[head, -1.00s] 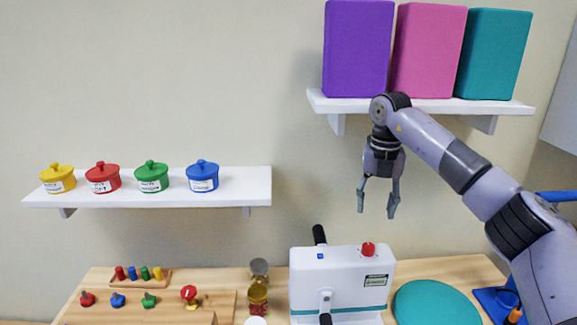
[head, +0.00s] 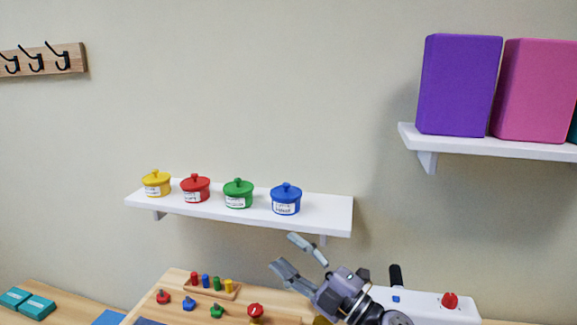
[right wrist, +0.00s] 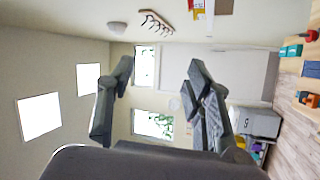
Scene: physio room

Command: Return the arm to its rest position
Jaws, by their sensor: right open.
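My right gripper (head: 296,262) is low in the head view, in front of the wall below the white shelf with the pots. Its two grey fingers are spread apart and point up and left. Nothing is between them. In the right wrist view the open fingers (right wrist: 160,100) frame empty air, with the room's far wall and windows behind. The rest of the right arm is cut off by the bottom edge of the head view. My left gripper is not in view.
A white shelf (head: 240,216) holds yellow, red, green and blue lidded pots. Another shelf (head: 470,146) at right carries purple (head: 459,85) and pink (head: 537,90) blocks. A white device (head: 425,303) and pegboard (head: 212,287) sit on the table beside the gripper. Hooks (head: 38,60) hang upper left.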

